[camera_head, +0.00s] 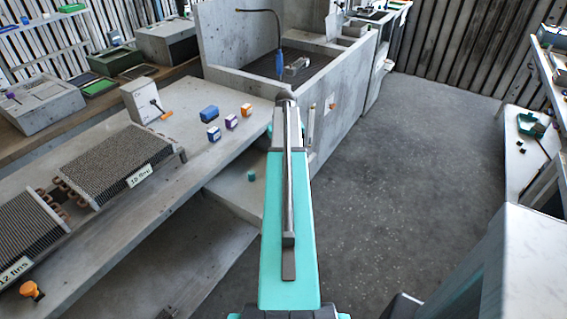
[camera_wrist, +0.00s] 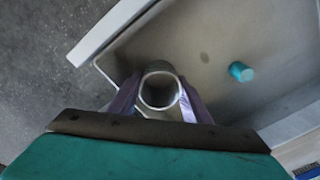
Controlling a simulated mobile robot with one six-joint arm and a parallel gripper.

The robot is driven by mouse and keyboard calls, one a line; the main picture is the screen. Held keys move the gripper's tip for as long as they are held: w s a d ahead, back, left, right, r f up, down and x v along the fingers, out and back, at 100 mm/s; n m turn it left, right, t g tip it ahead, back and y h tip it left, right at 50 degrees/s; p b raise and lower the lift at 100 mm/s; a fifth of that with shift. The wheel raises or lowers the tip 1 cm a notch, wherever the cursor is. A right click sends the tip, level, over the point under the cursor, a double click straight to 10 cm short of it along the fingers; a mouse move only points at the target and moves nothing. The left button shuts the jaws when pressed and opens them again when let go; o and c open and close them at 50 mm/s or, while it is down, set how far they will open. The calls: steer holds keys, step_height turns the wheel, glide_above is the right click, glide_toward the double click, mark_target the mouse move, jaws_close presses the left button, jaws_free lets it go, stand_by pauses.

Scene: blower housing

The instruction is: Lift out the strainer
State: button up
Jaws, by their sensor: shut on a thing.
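My gripper (camera_wrist: 158,104) is shut on a grey, open-ended tube (camera_wrist: 147,112) in the wrist view, with one finger on each side of it. I look into the tube's round mouth; its lower part is hidden. I cannot tell from its look whether it is the strainer. The tube is over or in a pale, walled tray (camera_wrist: 200,50), and I cannot tell whether it touches the floor of it. A small teal cylinder (camera_wrist: 241,72) lies in the tray to the right, apart from my gripper. In the head view my arm hides the gripper and tube.
A concrete basin (camera_head: 235,60) stands ahead, with a blue-ended cord (camera_head: 279,66) hanging over it. The bench at left carries finned blocks (camera_head: 110,165) and several small coloured boxes (camera_head: 209,113). The teal cylinder (camera_head: 251,175) shows low beside my arm. Open floor (camera_head: 420,150) lies at right.

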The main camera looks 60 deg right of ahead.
steer(key=shift+r+b, duration=0.75)
steer(key=shift+r, duration=3.45)
steer(key=shift+s, duration=0.1)
